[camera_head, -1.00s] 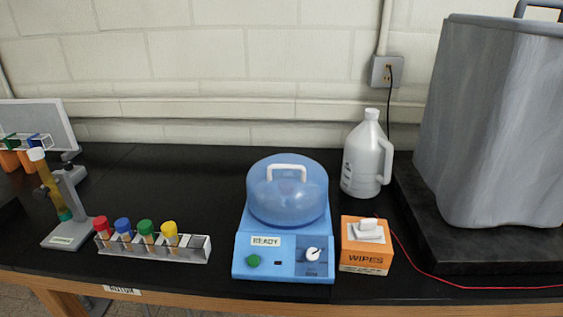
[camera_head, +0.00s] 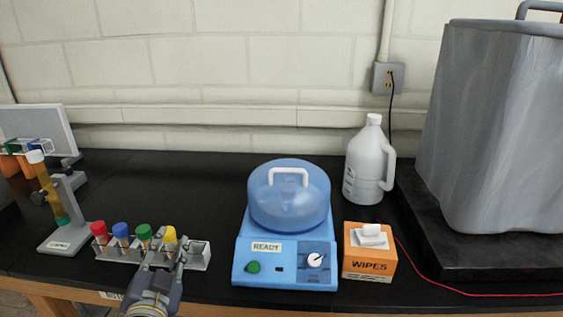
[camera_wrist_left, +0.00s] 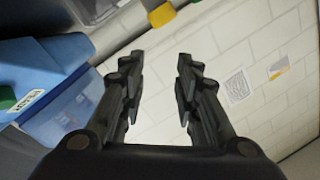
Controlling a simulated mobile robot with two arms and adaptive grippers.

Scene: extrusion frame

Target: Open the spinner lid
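The blue spinner (camera_head: 253,240) stands on the black bench in the middle of the head view. Its translucent blue domed lid (camera_head: 265,205) is down on the body, with a white arched handle (camera_head: 288,171) on top. A READY label, a green button and a white knob are on its front. My left gripper (camera_head: 169,250) is low in front of the tube rack, left of the spinner and apart from it. In the left wrist view its fingers (camera_wrist_left: 162,60) are apart with nothing between them. My right gripper is not in view.
A rack (camera_head: 195,258) of capped tubes is just behind my left gripper. An orange wipes box (camera_head: 368,264) and a white jug (camera_head: 368,165) stand right of the spinner. A large grey covered object (camera_head: 490,130) fills the right. Bench behind the spinner is clear.

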